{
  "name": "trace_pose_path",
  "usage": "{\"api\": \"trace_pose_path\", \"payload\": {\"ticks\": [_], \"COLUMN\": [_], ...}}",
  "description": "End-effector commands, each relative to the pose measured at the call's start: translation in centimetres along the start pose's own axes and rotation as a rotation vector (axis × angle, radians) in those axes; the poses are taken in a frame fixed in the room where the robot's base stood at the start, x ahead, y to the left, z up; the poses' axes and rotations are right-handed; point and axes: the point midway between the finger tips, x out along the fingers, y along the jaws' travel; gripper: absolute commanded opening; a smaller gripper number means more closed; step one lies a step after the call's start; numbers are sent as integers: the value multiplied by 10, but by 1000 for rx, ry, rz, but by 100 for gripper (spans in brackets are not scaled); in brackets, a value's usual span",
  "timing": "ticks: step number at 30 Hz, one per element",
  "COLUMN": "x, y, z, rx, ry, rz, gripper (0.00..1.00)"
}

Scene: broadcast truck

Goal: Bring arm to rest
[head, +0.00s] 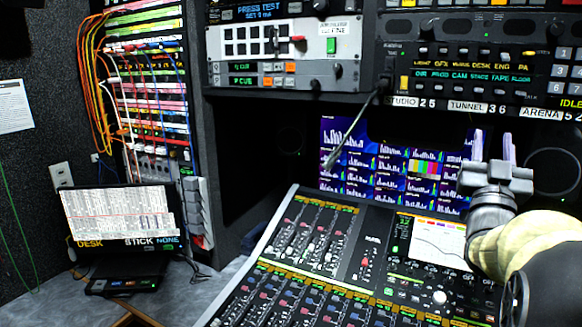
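My arm reaches in from the right edge, over the right end of the audio mixing desk. My gripper (494,148) is at its end, a grey hand with two pale fingers pointing up and away from me. The fingers appear apart, with a dark gap and nothing seen between them. The gripper stands in front of the right edge of the meter screen (350,160) and hides part of it. The mixing desk (310,245) lies below and to the left of the hand, and my arm covers its right end.
Above the gripper is a rack panel of buttons (470,60). The space just above the desk's left half looks clear.

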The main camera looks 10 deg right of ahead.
Motion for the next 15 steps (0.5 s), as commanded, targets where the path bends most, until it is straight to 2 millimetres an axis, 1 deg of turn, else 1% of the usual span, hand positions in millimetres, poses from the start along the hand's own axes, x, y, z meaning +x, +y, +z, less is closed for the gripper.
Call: {"api": "trace_pose_path", "payload": {"ticks": [1,2,4,6,8,9,11,12,14,15], "x": [0,-2,-11,-26,-43,-56,-78,-94,-121,-140], "y": [-12,-18,-36,-57,-75,-86,-103,-114,-129,-139], "z": [10,19,42,66,85,96,112,120,131,136], "rx": [15,23,40,55,63,67,69,68,64,58], "ry": [-69,-119,-253,-397,-521,-604,-728,-809,-931,-1013], "rz": [-14,-21,-44,-74,-102,-122,-155,-179,-215,-241], "gripper": [35,35,35,35,35,35,35,35,35,35]}}
